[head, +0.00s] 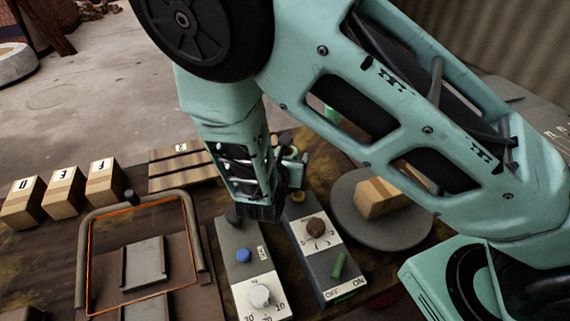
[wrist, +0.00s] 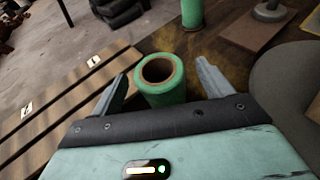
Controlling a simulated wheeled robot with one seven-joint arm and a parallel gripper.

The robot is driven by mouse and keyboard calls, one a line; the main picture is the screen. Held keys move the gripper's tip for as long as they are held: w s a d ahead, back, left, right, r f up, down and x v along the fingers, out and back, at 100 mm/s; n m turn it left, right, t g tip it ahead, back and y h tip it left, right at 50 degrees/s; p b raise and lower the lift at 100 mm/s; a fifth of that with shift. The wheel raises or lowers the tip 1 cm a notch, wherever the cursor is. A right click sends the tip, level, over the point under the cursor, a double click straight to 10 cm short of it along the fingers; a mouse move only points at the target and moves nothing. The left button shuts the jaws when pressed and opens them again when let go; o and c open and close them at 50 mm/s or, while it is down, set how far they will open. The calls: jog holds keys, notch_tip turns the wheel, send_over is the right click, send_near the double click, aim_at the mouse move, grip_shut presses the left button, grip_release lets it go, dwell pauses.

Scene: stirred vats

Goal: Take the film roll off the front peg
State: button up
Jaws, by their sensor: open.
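A green film roll (wrist: 165,98) with a brown cardboard core stands upright in the wrist view, its open top end facing the camera. My gripper (wrist: 161,70) is open, with one finger on each side of this roll; I cannot tell whether either finger touches it. A second green roll (wrist: 192,13) stands farther off, cut by the top edge of the wrist view. No peg is visible in the near roll's dark core. In the head view a bit of green (head: 328,116) shows behind my arm; my wrist and arm hide most of this area.
A slatted wooden rack (head: 178,165) lies left of my gripper. Control boxes with knobs (head: 250,270) stand close in front. A grey round plate (head: 372,240) carrying a carton (head: 385,198) is to the right. Several lettered cartons (head: 63,192) and a framed sealer (head: 196,232) are left.

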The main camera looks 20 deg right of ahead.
jog(key=shift+x, duration=0.75)
jog(key=c, duration=1.2)
jog(key=shift+r, duration=0.1)
